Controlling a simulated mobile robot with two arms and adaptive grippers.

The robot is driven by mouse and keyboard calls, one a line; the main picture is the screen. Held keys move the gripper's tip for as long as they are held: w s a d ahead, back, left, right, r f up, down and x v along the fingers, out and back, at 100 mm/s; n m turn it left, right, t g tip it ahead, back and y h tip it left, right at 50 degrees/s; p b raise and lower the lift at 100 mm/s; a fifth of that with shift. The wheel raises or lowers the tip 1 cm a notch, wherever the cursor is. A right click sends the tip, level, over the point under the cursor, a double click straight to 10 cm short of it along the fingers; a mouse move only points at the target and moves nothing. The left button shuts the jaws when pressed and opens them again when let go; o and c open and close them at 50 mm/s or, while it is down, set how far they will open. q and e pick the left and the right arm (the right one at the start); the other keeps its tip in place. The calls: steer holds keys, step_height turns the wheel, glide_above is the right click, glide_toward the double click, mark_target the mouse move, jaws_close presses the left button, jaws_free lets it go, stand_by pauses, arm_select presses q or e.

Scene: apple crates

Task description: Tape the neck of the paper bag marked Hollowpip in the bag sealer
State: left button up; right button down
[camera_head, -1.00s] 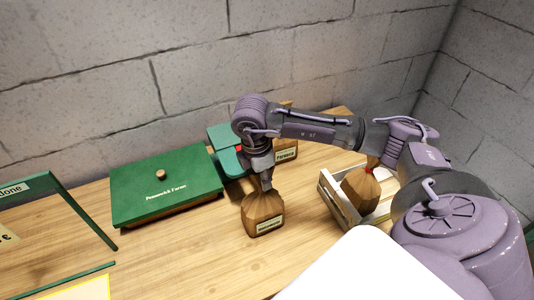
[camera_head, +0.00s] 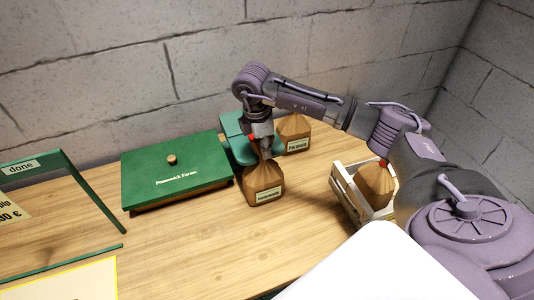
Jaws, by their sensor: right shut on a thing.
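A brown paper bag (camera_head: 264,186) with a pale label hangs or stands upright on the wooden table in front of the bag sealer; the label's word is too small to read. My right gripper (camera_head: 264,148) is shut on its gathered neck from above. The green bag sealer (camera_head: 234,126) stands just behind and left, partly hidden by my gripper and the bag. A small red part shows beside my fingers. I cannot tell whether the neck is inside the sealer's slot. My left gripper is out of view.
Another labelled bag (camera_head: 294,132) stands behind on the right. A pale wooden crate (camera_head: 347,200) at right holds a bag (camera_head: 376,184) with a red-taped neck. A green-lidded box (camera_head: 176,172) is left of the sealer. A green frame (camera_head: 95,190) marked "done" stands far left.

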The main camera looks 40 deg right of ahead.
steer(key=shift+w+d+b, duration=0.25)
steer(key=shift+w+b, duration=0.15)
steer(key=shift+w, duration=0.7)
steer(key=shift+w+d+b, duration=0.25)
steer(key=shift+w+b, duration=0.1)
steer(key=shift+w, duration=0.7)
steer(key=shift+w+d+b, duration=0.15)
steer(key=shift+w+b, duration=0.1)
steer(key=shift+w, duration=0.3)
steer(key=shift+w+d+b, duration=0.15)
steer(key=shift+w+b, duration=0.05)
steer(key=shift+w, duration=0.35)
steer(key=shift+s+r, duration=0.1)
steer(key=shift+s, duration=0.05)
steer(key=shift+s+a+p, duration=0.3)
steer(key=shift+s+p, duration=0.2)
steer(key=shift+s, duration=0.7)
steer(key=shift+s+a+p, duration=0.3)
steer(key=shift+s+p, duration=0.15)
steer(key=shift+s, duration=0.75)
steer(key=shift+s+a+p, duration=0.3)
steer(key=shift+s+p, duration=0.2)
steer(key=shift+s, duration=0.7)
steer(key=shift+s+a+p, duration=0.65)
steer(key=shift+s+a, duration=0.2)
steer(key=shift+s, duration=2.7)
step_height(320, 180, up, 5)
steer(key=p, duration=0.3)
